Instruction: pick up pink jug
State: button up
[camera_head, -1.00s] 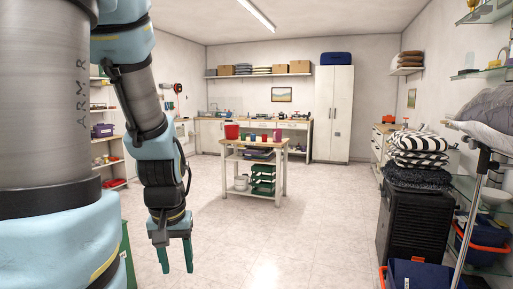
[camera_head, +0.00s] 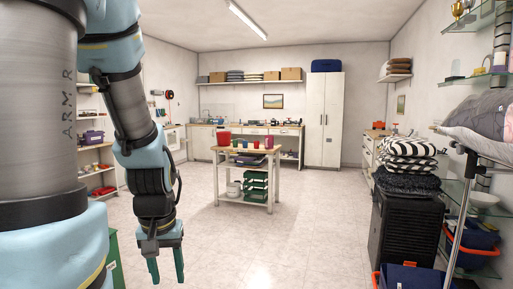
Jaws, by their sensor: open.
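A small pink item, which looks like the pink jug (camera_head: 269,142), stands upright at the right end of the wooden-topped table (camera_head: 247,151) in the middle of the room. It is far off and too small to show its handle clearly. My gripper (camera_head: 167,268) hangs at the lower left with its two green fingers apart and nothing between them. It points down over the floor, well short of the table and to its left.
A red bucket (camera_head: 224,139) and several small cups share the tabletop with the jug. Green trays (camera_head: 256,187) sit on its lower shelf. A black cabinet with cushions (camera_head: 405,240) stands at the right. The tiled floor (camera_head: 235,245) between me and the table is clear.

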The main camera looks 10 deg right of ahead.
aim_at(268, 139)
jog(key=i+l+z, duration=0.3)
jog(key=i, duration=0.15)
jog(key=i+l+z, duration=0.1)
jog(key=i+z, duration=0.2)
jog(key=i, duration=0.15)
jog(key=i+z, duration=0.3)
jog(key=i, duration=1.6)
jog(key=i+l, duration=0.1)
jog(key=i, duration=1.9)
jog(key=i+u, duration=0.3)
jog(key=i, duration=0.15)
jog(key=i+u, duration=0.3)
jog(key=i, duration=0.15)
jog(key=i+l+u, duration=0.65)
jog(key=i, duration=0.15)
jog(key=i+j+u, duration=0.15)
jog(key=i, duration=0.35)
